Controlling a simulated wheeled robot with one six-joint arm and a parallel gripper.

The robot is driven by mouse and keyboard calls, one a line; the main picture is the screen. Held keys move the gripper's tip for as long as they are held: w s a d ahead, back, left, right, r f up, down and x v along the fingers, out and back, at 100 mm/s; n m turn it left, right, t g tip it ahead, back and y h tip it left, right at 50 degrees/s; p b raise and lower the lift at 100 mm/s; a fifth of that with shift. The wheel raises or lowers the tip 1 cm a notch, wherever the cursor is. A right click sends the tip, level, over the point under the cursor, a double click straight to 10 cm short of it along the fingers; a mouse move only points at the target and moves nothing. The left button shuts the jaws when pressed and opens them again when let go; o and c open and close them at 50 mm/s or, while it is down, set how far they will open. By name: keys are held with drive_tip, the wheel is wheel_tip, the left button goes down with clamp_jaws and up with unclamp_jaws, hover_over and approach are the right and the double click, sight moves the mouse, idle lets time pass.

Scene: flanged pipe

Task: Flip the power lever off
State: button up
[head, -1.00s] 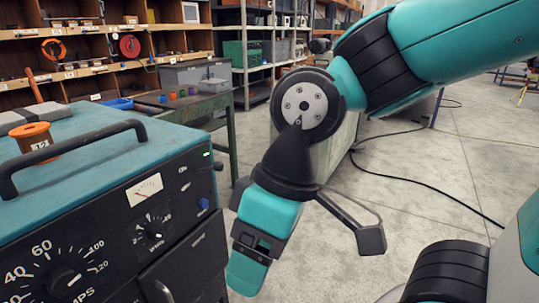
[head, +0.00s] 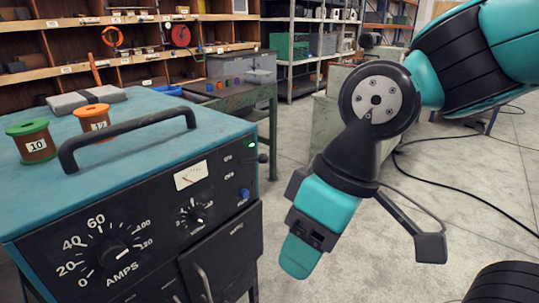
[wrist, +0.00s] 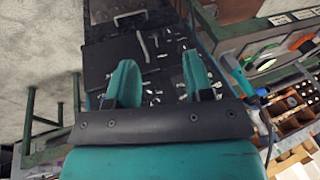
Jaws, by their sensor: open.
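The teal-topped welder-like power unit (head: 130,205) stands at the left in the head view, its black front carrying dials and a lit green lamp (head: 252,144). A small dark knob-like part (head: 262,157) sticks out at its right edge near the lamp; it may be the power lever, but its position is too small to read. My gripper (head: 298,264) hangs pointing down to the right of the unit, apart from it. In the wrist view my gripper (wrist: 161,75) is open and empty, its two teal fingers spread before a dark surface with small bright fittings.
Green spool (head: 32,140) and orange spool (head: 94,122) stand on the unit behind its black handle (head: 125,138). A green workbench (head: 235,100) stands behind. A black cable (head: 470,180) lies on the floor at the right.

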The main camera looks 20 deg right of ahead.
drive_tip(key=w+r+m+p, duration=0.1)
drive_tip(key=w+r+m, duration=0.1)
drive_tip(key=w+r+m+p, duration=0.1)
drive_tip(key=shift+w+d+r+t+p, duration=0.15)
drive_tip(key=shift+d+r+t+p, duration=0.05)
drive_tip(key=shift+d+t+p, duration=0.15)
drive_tip(key=c, duration=0.7)
drive_tip(key=w+r+m+p, duration=0.1)
drive_tip(key=w+m, duration=0.1)
drive_tip(key=w+d+r+m+p, duration=0.1)
drive_tip(key=w+r+m, duration=0.1)
drive_tip(key=w+d+r+m+t+p, duration=0.1)
drive_tip(key=w+p, duration=0.1)
drive_tip(key=shift+d+r+m, duration=0.25)
drive_tip(key=shift+r+m, duration=0.1)
drive_tip(key=shift+m, duration=0.05)
clamp_jaws()
drive_tip(key=w+d+r+m+t+p, duration=0.2)
drive_tip(key=w+d+r+m+p, duration=0.3)
drive_tip(key=w+d+m, duration=0.2)
drive_tip(key=w+m, duration=0.2)
drive_tip(key=m, duration=0.1)
drive_tip(key=shift+r, duration=0.15)
drive_tip(key=shift+d, duration=0.1)
